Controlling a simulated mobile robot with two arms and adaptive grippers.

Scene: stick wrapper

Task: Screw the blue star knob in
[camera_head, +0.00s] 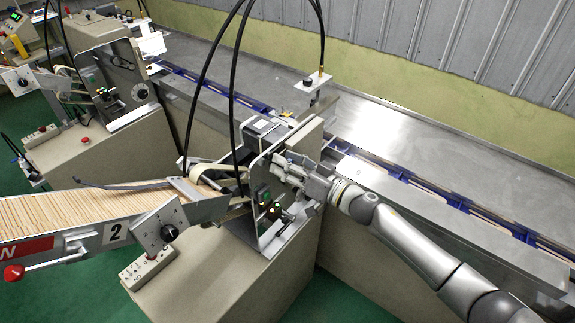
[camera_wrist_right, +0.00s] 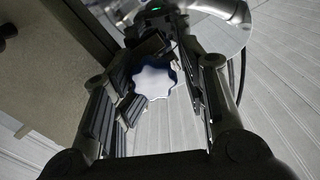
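The blue star knob (camera_wrist_right: 154,79) shows in the right wrist view as a pale, blue-tinted lobed disc. It lies between the two fingers of my right gripper (camera_wrist_right: 168,72). The left finger is close against its edge; whether both fingers press on it I cannot tell. In the head view my right gripper (camera_head: 297,173) is at the upright metal plate (camera_head: 262,172) of the nearest wrapper machine, reaching in from the right. The gripper hides the knob there. My left gripper is not in view.
A slatted feed tray (camera_head: 75,210) full of sticks runs to the machine from the left. Black cables (camera_head: 233,90) hang over the machine. A control box with a black dial (camera_head: 160,237) stands in front. A steel table with a blue-railed conveyor (camera_head: 455,203) runs behind.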

